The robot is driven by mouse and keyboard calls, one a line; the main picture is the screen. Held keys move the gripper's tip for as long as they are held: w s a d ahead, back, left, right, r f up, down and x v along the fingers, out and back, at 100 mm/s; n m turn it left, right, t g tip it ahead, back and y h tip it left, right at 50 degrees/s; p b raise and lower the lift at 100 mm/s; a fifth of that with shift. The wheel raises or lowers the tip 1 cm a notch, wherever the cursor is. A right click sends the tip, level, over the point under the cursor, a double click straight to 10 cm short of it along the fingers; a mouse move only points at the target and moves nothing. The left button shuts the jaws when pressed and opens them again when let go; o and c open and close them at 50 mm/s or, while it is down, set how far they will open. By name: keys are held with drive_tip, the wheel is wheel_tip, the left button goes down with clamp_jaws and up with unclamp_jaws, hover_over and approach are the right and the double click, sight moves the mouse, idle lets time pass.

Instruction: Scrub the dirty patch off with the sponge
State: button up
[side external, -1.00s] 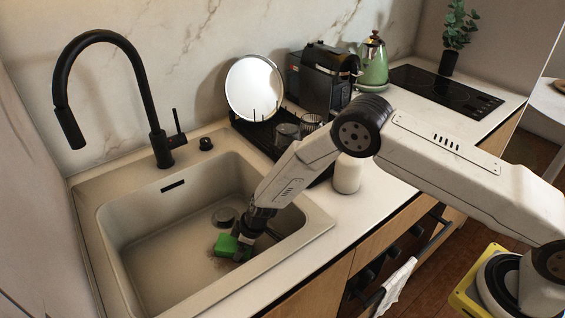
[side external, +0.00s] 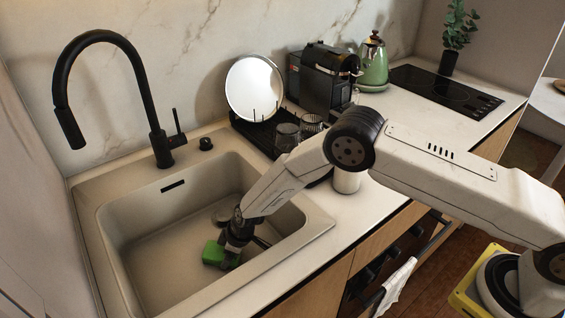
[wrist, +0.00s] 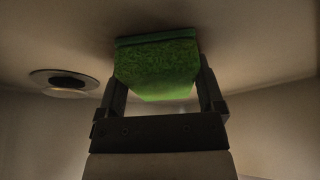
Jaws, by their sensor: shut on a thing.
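The green sponge (side external: 214,254) is down at the floor of the sink (side external: 165,272). My gripper (side external: 228,254) is shut on it, with the arm reaching into the basin from the right. In the wrist view the sponge (wrist: 157,68) sits between the two dark fingers of my gripper (wrist: 160,90). The sponge looks pressed to or very near the basin floor; I cannot tell exact contact. I cannot make out a dirty patch now; the sponge and gripper may cover it.
The drain (side external: 224,216) lies just behind my gripper, and shows left of the sponge in the wrist view (wrist: 63,83). The black faucet (side external: 160,140) arches at the back left. A dish rack (side external: 258,133) stands right of the sink. The left basin floor is free.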

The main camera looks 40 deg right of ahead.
sight(216, 251)
drive_tip(key=shift+s+a+f, duration=0.1)
drive_tip(key=shift+a+f, duration=0.05)
drive_tip(key=shift+a, duration=1.5)
drive_tip(key=shift+w+d, duration=0.1)
drive_tip(key=shift+w, duration=1.05)
drive_tip(key=shift+d, duration=0.15)
drive_tip(key=shift+d, duration=1.7)
drive_tip(key=shift+d, duration=0.15)
drive_tip(key=shift+d, duration=1.75)
